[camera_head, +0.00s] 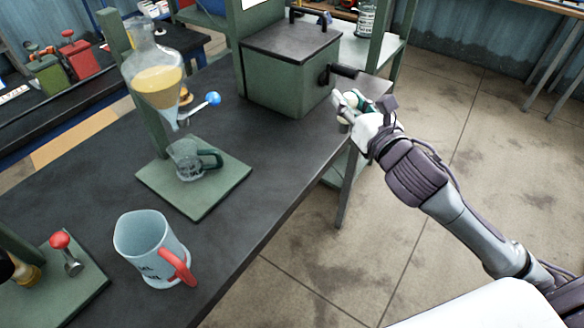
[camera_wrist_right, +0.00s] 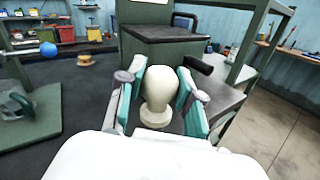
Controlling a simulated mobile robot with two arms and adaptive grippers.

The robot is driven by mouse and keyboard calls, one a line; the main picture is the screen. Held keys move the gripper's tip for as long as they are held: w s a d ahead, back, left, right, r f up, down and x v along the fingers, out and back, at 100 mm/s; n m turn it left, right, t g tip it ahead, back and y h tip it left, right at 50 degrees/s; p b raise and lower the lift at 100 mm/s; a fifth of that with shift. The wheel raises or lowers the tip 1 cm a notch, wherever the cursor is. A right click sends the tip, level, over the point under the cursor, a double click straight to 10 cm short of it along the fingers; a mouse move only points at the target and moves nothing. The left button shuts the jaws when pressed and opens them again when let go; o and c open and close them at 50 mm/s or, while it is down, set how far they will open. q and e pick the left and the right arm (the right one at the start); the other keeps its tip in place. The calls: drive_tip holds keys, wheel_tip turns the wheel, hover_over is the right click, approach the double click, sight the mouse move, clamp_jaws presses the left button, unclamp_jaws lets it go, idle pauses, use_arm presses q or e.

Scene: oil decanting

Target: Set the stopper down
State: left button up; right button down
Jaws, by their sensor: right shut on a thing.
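The stopper (camera_wrist_right: 157,92), a pale cream rounded plug with a flared lower rim, is between the fingers of my right gripper (camera_wrist_right: 158,98). The right gripper (camera_head: 347,107) is shut on it, at the right end of the dark bench, beside the green box. In the head view the fingers mostly hide the stopper. Whether it touches the bench top cannot be told. A glass separating funnel (camera_head: 157,84) with yellow liquid and a blue-knobbed tap hangs in a stand, its neck open. My left gripper is not in view.
The green lidded box (camera_head: 290,75) stands close to my right gripper, its black handle (camera_head: 343,71) jutting toward it. A glass mug (camera_head: 188,160) stands on the green stand base (camera_head: 212,195). A jug with a red handle (camera_head: 148,248) is nearer. The bench (camera_head: 262,170) is clear between stand and box.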

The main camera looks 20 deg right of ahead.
drive_tip(key=shift+w+d+r, duration=0.1)
drive_tip(key=shift+w+d, duration=0.05)
drive_tip(key=shift+d, duration=0.2)
drive_tip(key=shift+w+a, duration=0.2)
drive_tip(key=shift+a, duration=0.1)
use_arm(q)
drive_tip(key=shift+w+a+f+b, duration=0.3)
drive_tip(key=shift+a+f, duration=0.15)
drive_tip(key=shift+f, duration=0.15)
use_arm(e)
drive_tip(key=shift+w+a+f, duration=0.85)
drive_tip(key=shift+a+f, duration=0.8)
drive_tip(key=shift+f, duration=0.15)
drive_tip(key=shift+w+a+f, duration=0.9)
drive_tip(key=shift+a+f, duration=0.75)
drive_tip(key=shift+f, duration=0.1)
drive_tip(key=shift+w+a+f, duration=0.85)
drive_tip(key=shift+a+f, duration=0.8)
drive_tip(key=shift+f, duration=0.15)
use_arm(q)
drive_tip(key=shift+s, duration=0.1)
use_arm(e)
drive_tip(key=shift+f, duration=0.15)
drive_tip(key=c, duration=0.8)
unclamp_jaws()
drive_tip(key=shift+o, duration=0.2)
